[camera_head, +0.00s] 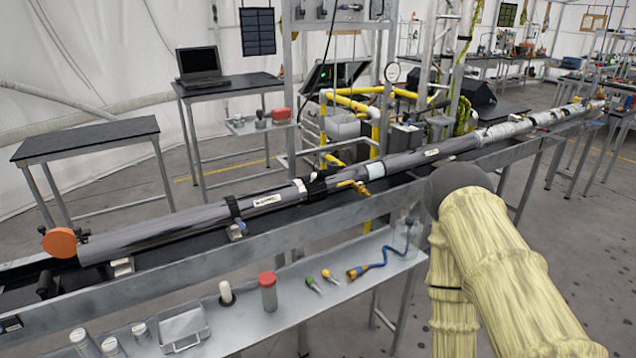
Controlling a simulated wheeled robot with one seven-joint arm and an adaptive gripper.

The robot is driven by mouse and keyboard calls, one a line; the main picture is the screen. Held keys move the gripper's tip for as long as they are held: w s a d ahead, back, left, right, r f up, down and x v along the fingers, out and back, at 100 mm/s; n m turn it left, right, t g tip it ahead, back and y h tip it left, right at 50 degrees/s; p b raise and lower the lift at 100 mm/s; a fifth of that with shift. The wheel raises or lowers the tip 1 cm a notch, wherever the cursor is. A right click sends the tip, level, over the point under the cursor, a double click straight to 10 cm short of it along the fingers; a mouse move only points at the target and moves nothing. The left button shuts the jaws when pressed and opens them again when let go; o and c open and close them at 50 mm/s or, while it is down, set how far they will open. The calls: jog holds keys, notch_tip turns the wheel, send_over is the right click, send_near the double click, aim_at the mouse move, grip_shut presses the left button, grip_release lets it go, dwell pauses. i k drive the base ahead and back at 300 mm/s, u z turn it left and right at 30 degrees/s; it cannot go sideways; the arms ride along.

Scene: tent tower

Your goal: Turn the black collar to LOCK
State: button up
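A long grey tube (160,232) lies along a metal bench and runs from the left front to the far right. A black collar (315,184) sits around the tube near the middle of the view, beside a small white band. Any LOCK marking on it is too small to read, so I cannot tell how it is turned. A brass fitting (353,187) sticks out just right of the collar. My arm, in a pale yellow cover, shows at the right, well apart from the collar. My gripper is not in view.
An orange round cap (59,242) is at the tube's left end. A lower front shelf (240,326) holds a red-capped jar (268,291), a blue cable (385,258) and small bottles. Yellow pipes (375,120) and a metal frame stand behind the tube.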

aim_at(315, 183)
jog(key=z, duration=0.05)
jog(key=k, duration=0.5)
jog(key=u, duration=0.6)
jog(key=i, duration=1.15)
jog(key=u, duration=0.3)
